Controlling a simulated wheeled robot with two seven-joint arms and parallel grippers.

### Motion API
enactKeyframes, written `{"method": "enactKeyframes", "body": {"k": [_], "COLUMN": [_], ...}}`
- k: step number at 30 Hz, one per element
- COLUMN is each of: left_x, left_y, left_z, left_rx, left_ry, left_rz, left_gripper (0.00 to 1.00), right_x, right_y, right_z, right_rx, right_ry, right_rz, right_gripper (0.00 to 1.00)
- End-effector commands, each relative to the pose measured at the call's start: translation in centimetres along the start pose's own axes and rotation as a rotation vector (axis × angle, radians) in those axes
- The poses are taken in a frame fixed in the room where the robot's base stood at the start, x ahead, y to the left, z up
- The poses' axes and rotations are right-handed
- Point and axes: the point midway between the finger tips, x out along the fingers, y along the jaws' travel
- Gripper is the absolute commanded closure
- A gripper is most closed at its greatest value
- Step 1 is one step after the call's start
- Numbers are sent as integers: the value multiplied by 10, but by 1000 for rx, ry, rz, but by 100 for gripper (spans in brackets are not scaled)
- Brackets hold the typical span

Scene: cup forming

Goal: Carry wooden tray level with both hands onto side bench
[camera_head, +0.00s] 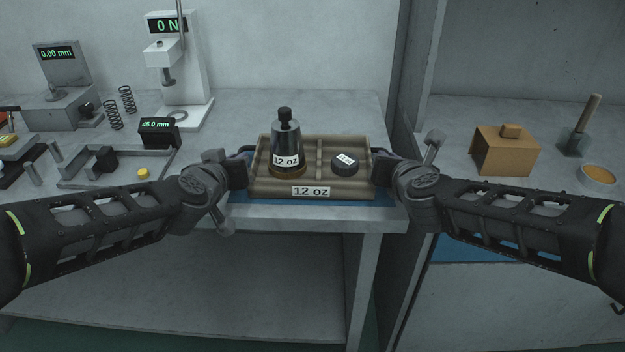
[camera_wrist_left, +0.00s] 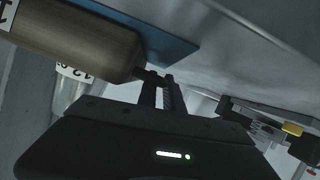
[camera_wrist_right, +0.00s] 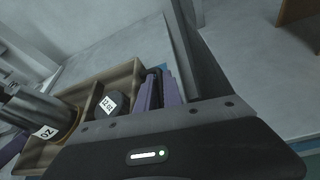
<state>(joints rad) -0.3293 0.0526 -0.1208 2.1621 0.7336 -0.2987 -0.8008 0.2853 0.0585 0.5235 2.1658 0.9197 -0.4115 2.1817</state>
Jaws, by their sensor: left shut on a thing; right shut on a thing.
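The wooden tray (camera_head: 258,188), labelled "12 oz", is between my two grippers at the front edge of the grey bench, over a blue mat (camera_head: 345,200). It looks level; I cannot tell whether it touches the mat. Its left compartment holds an upright dark metal tool (camera_head: 286,140) on a brass-coloured base. Its right compartment holds a short black cylinder (camera_head: 345,168). My left gripper (camera_head: 248,163) is shut on the tray's left end, and my right gripper (camera_head: 376,165) on its right end. The wrist views show the left fingers (camera_wrist_left: 160,92) and right fingers (camera_wrist_right: 158,88) beside the tray.
A grey partition (camera_head: 412,75) separates this bench from another bench (camera_head: 455,135) on the right. That bench holds a brown box (camera_head: 504,152), a brush-like tool (camera_head: 580,130) and an orange-filled dish (camera_head: 598,175). Gauges, springs and a fixture (camera_head: 110,170) stand left of the tray.

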Motion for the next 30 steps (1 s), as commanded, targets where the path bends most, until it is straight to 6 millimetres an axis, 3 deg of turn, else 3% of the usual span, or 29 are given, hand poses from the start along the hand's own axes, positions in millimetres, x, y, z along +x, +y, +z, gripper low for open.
{"method": "enactKeyframes", "body": {"k": [1,2,3,10,20,30], "left_x": [2,2,1,1,-2,-44], "left_y": [0,0,0,0,0,-1], "left_z": [3,6,3,3,2,2], "left_rx": [2,2,2,1,-1,-2], "left_ry": [5,0,0,0,1,3], "left_rz": [3,2,2,1,1,1], "left_gripper": [100,88,85,67,67,67], "right_x": [2,2,1,1,1,1], "right_y": [0,-1,0,0,0,0], "right_z": [-3,-6,-3,-3,-3,-3], "right_rx": [-1,0,0,0,0,0], "right_ry": [-5,0,0,0,0,0], "right_rz": [1,1,1,1,1,1], "right_gripper": [100,88,85,68,68,68]}}
